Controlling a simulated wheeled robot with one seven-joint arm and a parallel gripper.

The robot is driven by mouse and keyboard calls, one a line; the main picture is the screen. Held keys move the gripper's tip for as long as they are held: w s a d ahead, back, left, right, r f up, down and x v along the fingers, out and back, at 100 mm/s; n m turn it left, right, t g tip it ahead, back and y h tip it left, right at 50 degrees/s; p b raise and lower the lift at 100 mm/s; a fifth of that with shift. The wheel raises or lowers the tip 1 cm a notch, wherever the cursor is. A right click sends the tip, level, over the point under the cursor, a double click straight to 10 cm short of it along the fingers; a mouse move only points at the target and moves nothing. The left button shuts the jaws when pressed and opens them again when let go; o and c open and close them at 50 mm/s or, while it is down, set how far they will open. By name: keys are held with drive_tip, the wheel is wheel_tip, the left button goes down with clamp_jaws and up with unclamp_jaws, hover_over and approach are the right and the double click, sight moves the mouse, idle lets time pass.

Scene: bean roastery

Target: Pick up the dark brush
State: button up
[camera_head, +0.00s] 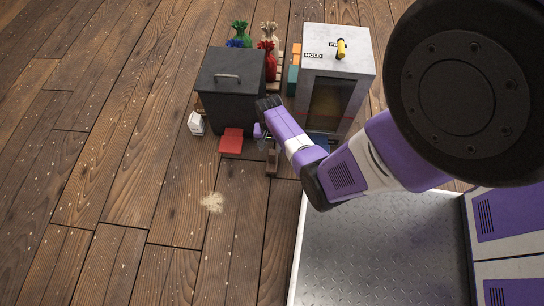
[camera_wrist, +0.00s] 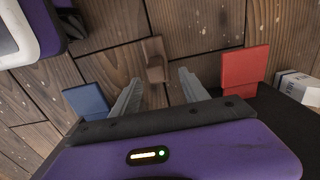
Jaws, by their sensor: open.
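A dark brown object that looks like the brush (camera_head: 271,163) lies on the plank floor in the head view, just in front of my gripper (camera_head: 265,144). In the wrist view the brush (camera_wrist: 155,58) shows beyond the gap between the fingertips, near the middle. My gripper (camera_wrist: 160,77) is open, with its two grey fingers spread and nothing between them. The fingers appear apart from the brush. How high they are above the floor is hard to tell.
A red flat piece (camera_head: 231,141) lies left of the brush, and a blue one (camera_wrist: 86,101) lies on its other side. A dark lidded bin (camera_head: 230,88) and a grey cabinet (camera_head: 337,52) stand behind. A white carton (camera_head: 196,123) stands left.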

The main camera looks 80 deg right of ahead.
sight(272, 152)
drive_tip(key=f+b, duration=0.1)
drive_tip(key=f, duration=0.1)
drive_tip(key=f+b, duration=0.1)
drive_tip(key=f, duration=0.1)
drive_tip(key=f+b, duration=0.1)
drive_tip(key=f, duration=0.1)
drive_tip(key=shift+s+b, duration=0.35)
drive_tip(key=shift+r, duration=0.1)
clamp_jaws()
drive_tip(key=shift+d, duration=0.1)
idle(0.9)
